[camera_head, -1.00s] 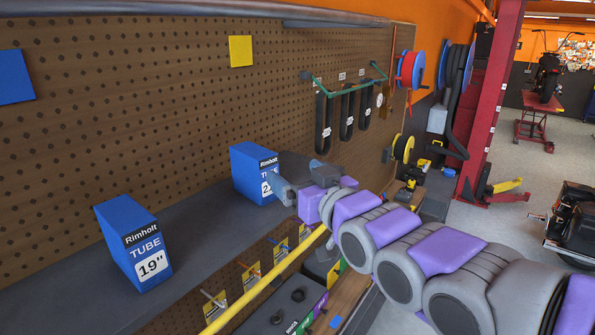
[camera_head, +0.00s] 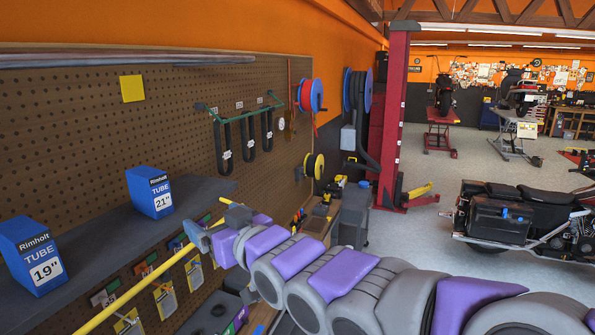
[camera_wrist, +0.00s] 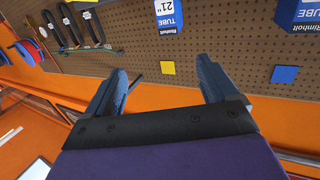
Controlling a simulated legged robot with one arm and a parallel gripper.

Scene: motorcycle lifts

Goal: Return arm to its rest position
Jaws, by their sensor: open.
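My arm, grey with purple panels, reaches from the lower right of the head view toward the shelf front. My gripper (camera_head: 197,236) is at its far end, below and right of the blue 21" tube box (camera_head: 150,192). In the wrist view my gripper (camera_wrist: 160,85) shows two dark blue-grey fingers spread wide with nothing between them. The 21" box (camera_wrist: 169,17) appears upside down beyond the fingers. The blue 19" tube box (camera_head: 33,257) stands at the left on the dark shelf (camera_head: 108,228), apart from my gripper.
A yellow bar (camera_head: 135,287) runs along the shelf front. Packaged tools (camera_head: 165,299) hang below it. A pegboard (camera_head: 190,120) backs the shelf. A red lift post (camera_head: 394,115) stands beyond the arm. A black motorcycle (camera_head: 515,218) is at the right, with open floor behind it.

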